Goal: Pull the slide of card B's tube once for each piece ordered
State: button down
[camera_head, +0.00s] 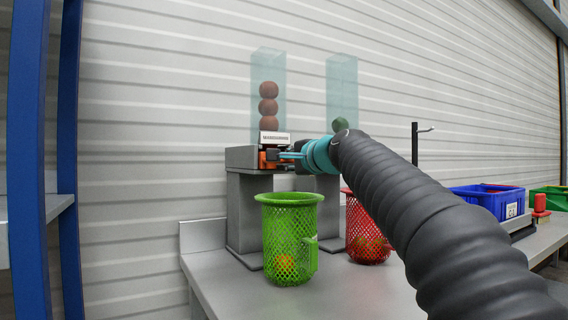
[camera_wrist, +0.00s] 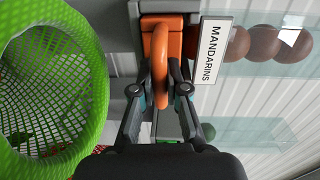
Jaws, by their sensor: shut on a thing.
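A clear tube (camera_head: 268,70) at the back holds three reddish-brown balls (camera_head: 268,106) in a stack. A white card reading MANDARINS (camera_wrist: 210,50) is fixed below it, also seen in the head view (camera_head: 275,138). Beneath the card is an orange slide (camera_wrist: 160,42) with a loop handle. My gripper (camera_wrist: 160,88) is shut on that handle; in the head view it reaches in from the right (camera_head: 288,155). A second clear tube (camera_head: 341,80) to the right holds a green ball (camera_head: 340,124); my arm hides its slide and card. No letter B is readable.
A green mesh basket (camera_head: 290,200) stands in front of the mandarin tube with orange fruit inside. A red mesh basket (camera_head: 355,225) stands right of it, partly behind my arm. A blue crate (camera_head: 478,197) and a black post (camera_head: 414,145) are farther right.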

jog(key=b+v, duration=0.4)
jog(key=v, duration=0.5)
jog(key=shift+s+d+f, duration=0.2)
jog(key=shift+s+f, duration=0.1)
dwell(0.5)
dwell(0.6)
jog(key=shift+r+p+x, duration=0.15)
jog(key=shift+p+x, duration=0.6)
jog(key=shift+x, duration=0.7)
jog(key=shift+r+p+x, duration=0.15)
jog(key=shift+p+x, duration=0.65)
jog(key=shift+x, duration=0.6)
jog(key=shift+r+p+x, duration=0.15)
jog(key=shift+p+x, duration=0.6)
jog(key=shift+x, duration=1.65)
jog(key=c, duration=1.1)
grip_release()
jog(key=shift+s+d, duration=0.1)
jog(key=shift+s, duration=0.05)
